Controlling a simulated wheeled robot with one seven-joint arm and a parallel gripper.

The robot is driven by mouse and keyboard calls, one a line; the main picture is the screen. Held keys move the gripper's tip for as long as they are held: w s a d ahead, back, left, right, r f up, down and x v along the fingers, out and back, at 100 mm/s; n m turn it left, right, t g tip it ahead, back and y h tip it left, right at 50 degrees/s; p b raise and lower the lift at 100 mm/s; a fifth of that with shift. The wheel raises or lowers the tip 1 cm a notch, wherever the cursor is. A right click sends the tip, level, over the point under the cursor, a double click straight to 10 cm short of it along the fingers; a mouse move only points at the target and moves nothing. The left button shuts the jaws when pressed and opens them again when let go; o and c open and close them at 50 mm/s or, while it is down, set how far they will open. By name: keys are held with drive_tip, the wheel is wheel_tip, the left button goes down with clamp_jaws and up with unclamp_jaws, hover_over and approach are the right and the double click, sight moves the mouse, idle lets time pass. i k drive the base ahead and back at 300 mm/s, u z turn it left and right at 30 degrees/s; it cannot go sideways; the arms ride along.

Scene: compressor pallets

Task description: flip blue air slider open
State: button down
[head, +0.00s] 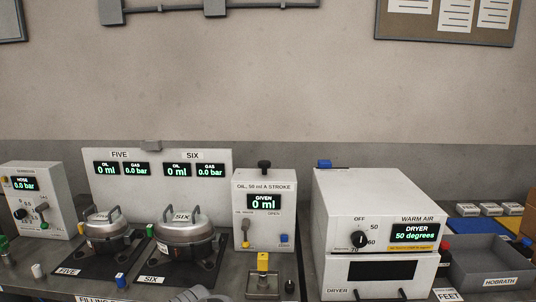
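Several small blue parts show in the head view, and I cannot tell which is the air slider. One blue part (284,238) is low on the front right of the white oil box. A blue block (324,163) sits on the top left back of the white dryer. Another blue piece (120,281) stands at the bench front near the label SIX. Whether any slider is open is too small to tell.
Two metal pots (186,236) with handles stand on dark plates marked FIVE and SIX, before a display panel (158,193). The oil box (264,182) reads 0 ml. The dryer (375,195) reads 50 degrees. A grey tray (490,265) is at right. The wall above is mostly clear.

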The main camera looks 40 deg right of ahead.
sight(324, 163)
drive_tip(key=z, duration=0.15)
drive_tip(key=i, duration=0.9)
drive_tip(key=z, duration=0.3)
